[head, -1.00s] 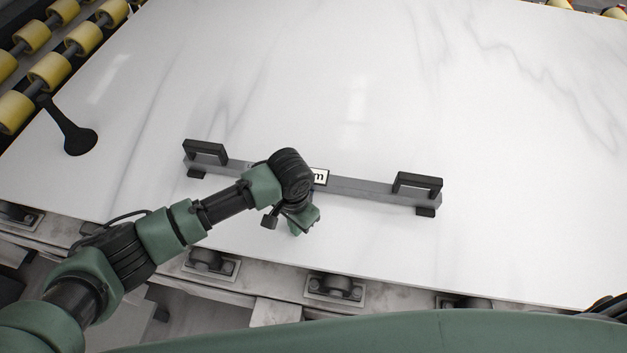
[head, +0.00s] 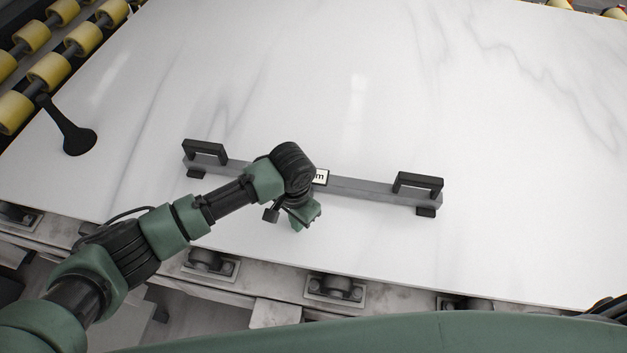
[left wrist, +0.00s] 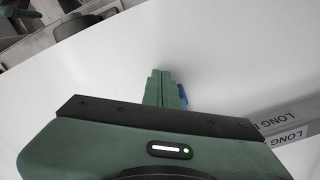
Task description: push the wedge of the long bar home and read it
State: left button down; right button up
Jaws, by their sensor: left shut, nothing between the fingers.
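The long bar (head: 372,190) lies on the white slab. It is a grey bar with a black handle near each end. A white label (head: 320,177) on its middle is mostly hidden behind my left wrist. In the left wrist view the bar's side (left wrist: 291,134) shows at the right with "LONG" readable on its label (left wrist: 293,117). My left gripper (head: 303,222) is shut and empty, over the slab just in front of the bar's middle. In the left wrist view a small blue piece (left wrist: 183,95), perhaps the wedge, shows just beyond the shut fingers (left wrist: 160,78). My right gripper is not in view.
The slab (head: 480,120) is mostly bare and wide. A black paddle-shaped piece (head: 75,135) lies at its left edge. Yellow rollers (head: 50,70) stand at the upper left. Metal roller mounts (head: 335,288) run along the slab's front edge.

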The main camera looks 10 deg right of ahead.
pick_arm(q)
jog(key=shift+w+d, duration=0.25)
jog(key=shift+w, duration=0.4)
jog(key=shift+w+d+b, duration=0.1)
jog(key=shift+w+b, duration=0.35)
jog(key=shift+b, duration=0.05)
jog(key=shift+w+d+b, duration=0.3)
jog(key=shift+w+b, duration=0.15)
jog(key=shift+w, duration=0.4)
jog(key=shift+w+d, duration=0.1)
jog(key=shift+w, duration=0.25)
dwell(0.9)
jog(key=shift+r, duration=0.15)
jog(key=shift+s+r+p, duration=0.1)
jog(key=shift+p, duration=0.3)
jog(key=shift+s, duration=0.1)
jog(key=shift+w, duration=0.25)
